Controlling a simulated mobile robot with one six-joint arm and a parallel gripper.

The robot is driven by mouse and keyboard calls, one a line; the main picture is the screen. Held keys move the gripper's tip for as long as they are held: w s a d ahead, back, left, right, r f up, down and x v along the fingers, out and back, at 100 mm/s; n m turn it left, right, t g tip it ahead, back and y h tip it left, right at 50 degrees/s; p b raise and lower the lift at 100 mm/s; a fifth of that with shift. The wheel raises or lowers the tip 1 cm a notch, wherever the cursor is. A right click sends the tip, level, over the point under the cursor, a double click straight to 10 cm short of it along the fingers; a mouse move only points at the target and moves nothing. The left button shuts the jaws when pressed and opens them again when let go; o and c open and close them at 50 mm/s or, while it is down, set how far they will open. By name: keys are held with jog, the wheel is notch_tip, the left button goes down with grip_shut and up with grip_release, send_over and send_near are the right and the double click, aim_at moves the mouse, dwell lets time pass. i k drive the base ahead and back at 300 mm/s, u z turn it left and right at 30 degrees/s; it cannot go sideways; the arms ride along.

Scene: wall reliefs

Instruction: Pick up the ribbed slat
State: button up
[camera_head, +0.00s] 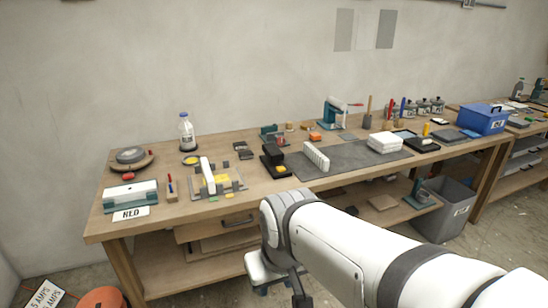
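A white ribbed piece (316,157), which looks like the ribbed slat, stands on the dark grey mat (350,156) near the middle of the workbench. Its ribs show as a row of ridges; it is small in view. My white arm reaches in from the lower right, in front of the bench. My gripper (298,288) is low in the frame, below the bench's front edge and apart from the ribbed piece. Its fingers are mostly hidden or cut off, so I cannot tell whether they are open.
A grey bin (443,208) stands below right. The mat is bare between the ribbed piece and the stack.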

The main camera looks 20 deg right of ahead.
aim_at(320, 160)
jog(key=u, duration=0.05)
jog(key=k, duration=0.6)
jog(key=z, duration=0.85)
jog(key=i, duration=0.9)
jog(key=z, duration=0.85)
jog(key=i, duration=1.2)
jog(key=u, duration=0.95)
jog(key=i, duration=0.85)
jog(key=u, duration=0.7)
